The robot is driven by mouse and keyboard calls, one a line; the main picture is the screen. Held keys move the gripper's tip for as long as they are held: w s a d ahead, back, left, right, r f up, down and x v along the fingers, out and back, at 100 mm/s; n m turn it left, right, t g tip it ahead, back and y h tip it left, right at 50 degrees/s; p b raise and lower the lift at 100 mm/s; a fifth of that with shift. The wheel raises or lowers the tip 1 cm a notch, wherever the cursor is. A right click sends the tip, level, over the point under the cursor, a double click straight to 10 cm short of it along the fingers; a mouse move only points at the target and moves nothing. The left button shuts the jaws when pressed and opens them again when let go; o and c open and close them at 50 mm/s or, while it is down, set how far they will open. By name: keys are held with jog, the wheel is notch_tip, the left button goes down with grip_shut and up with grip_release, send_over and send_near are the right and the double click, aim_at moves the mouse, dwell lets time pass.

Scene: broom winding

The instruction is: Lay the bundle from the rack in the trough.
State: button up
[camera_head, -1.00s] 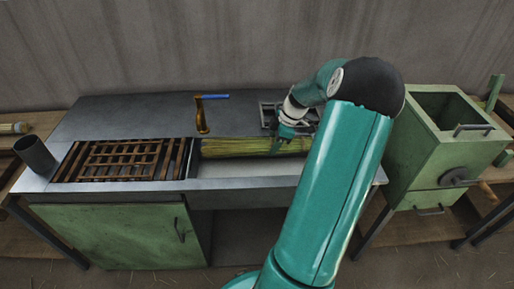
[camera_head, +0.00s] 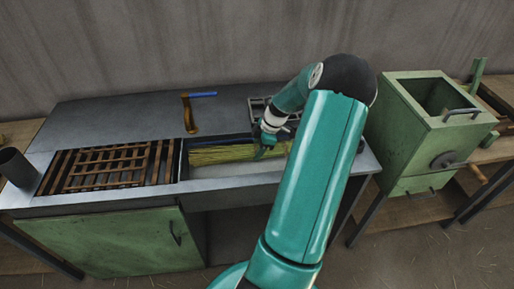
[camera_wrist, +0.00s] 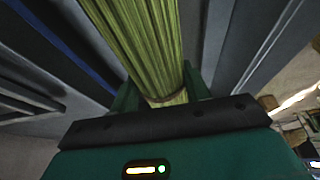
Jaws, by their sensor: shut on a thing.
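The bundle (camera_head: 222,154) is a long sheaf of yellow-green straw, lying level along the bench. It is over or inside the trough (camera_head: 235,171), a long pale-bottomed recess in the grey bench. I cannot tell whether it touches the bottom. My gripper (camera_head: 265,149) is shut on the bundle toward its right part. The right end is hidden by my arm.
A wooden slatted grate (camera_head: 110,167) fills the bench's left side, with a dark cylinder (camera_head: 17,167) beside it. A brown tool with a blue handle (camera_head: 189,113) stands behind the trough. A metal frame (camera_head: 260,108) is behind my gripper. A green hopper box (camera_head: 420,125) stands at the right.

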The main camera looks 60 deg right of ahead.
jog(key=shift+s+f, duration=0.1)
jog(key=shift+s, duration=0.35)
jog(key=shift+w+f, duration=0.2)
jog(key=shift+f, duration=0.3)
jog(key=shift+w+f, duration=0.15)
jog(key=shift+f, duration=0.3)
jog(key=shift+s+f, duration=0.15)
jog(key=shift+f, duration=3.45)
jog(key=o, duration=1.1)
jog(key=shift+r, duration=0.1)
jog(key=v, duration=1.3)
jog(key=shift+s+d+r, duration=0.1)
jog(key=shift+s+r, duration=0.05)
jog(key=shift+r, duration=0.15)
